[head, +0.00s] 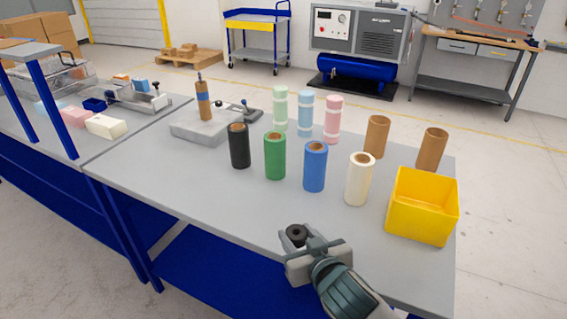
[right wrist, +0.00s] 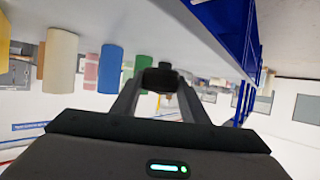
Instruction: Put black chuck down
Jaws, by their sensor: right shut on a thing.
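My right gripper (head: 297,238) is near the table's front edge in the head view, shut on a small black chuck (head: 296,231). The chuck is a dark round piece with a hole in its top. In the right wrist view the black chuck (right wrist: 160,78) sits between the two fingertips, apart from the rolls; that view is upside down. The chuck looks held above the grey tabletop (head: 230,205), but its exact height is hard to tell. My left gripper is not in view.
Black (head: 239,147), green (head: 275,157), blue (head: 315,168) and cream (head: 358,180) rolls stand in a row beyond the gripper. A yellow bin (head: 420,222) is at the right. A grey base with a brown upright roll (head: 203,103) is behind. The front left tabletop is clear.

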